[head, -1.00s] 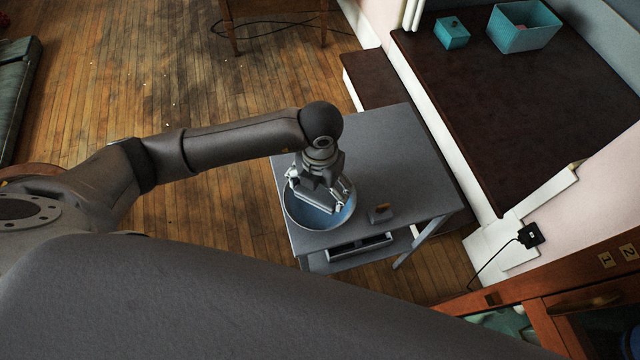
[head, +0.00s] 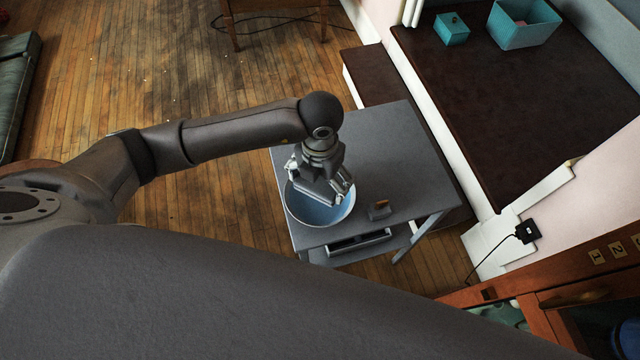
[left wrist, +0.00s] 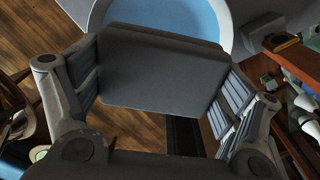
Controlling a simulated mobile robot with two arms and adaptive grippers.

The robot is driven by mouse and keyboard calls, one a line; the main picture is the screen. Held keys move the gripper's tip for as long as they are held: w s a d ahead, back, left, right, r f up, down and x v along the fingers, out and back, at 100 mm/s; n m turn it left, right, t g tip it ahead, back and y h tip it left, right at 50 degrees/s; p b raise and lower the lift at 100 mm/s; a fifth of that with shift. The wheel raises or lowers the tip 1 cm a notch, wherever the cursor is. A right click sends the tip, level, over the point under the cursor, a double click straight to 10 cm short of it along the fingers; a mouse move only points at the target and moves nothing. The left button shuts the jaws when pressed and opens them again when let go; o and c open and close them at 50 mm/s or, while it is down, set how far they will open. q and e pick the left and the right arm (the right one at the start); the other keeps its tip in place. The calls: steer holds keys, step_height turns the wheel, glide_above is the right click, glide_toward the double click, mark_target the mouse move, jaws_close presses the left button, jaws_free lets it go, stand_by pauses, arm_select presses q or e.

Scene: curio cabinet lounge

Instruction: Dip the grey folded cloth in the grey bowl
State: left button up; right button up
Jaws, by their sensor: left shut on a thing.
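My left gripper (head: 320,180) is over the grey bowl (head: 322,215), which stands on a small grey table and has a blue inside. The grey folded cloth (left wrist: 160,68) shows in the left wrist view as a flat slab between the two fingers, and the gripper is shut on it. The bowl (left wrist: 172,13) lies beyond the cloth in that view, partly hidden by it. In the head view the cloth is hard to tell from the grey fingers. Whether it touches the bowl's inside is unclear. My right gripper is not in view.
The grey table (head: 395,150) has free room behind and to the right of the bowl. A small grey block with an orange-brown part (head: 380,209) sits right of the bowl. A dark bench (head: 510,110) with teal boxes (head: 523,25) stands further right.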

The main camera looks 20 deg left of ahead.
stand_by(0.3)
arm_select(q)
steer(key=shift+r+p, duration=1.75)
steer(key=shift+r, duration=0.8)
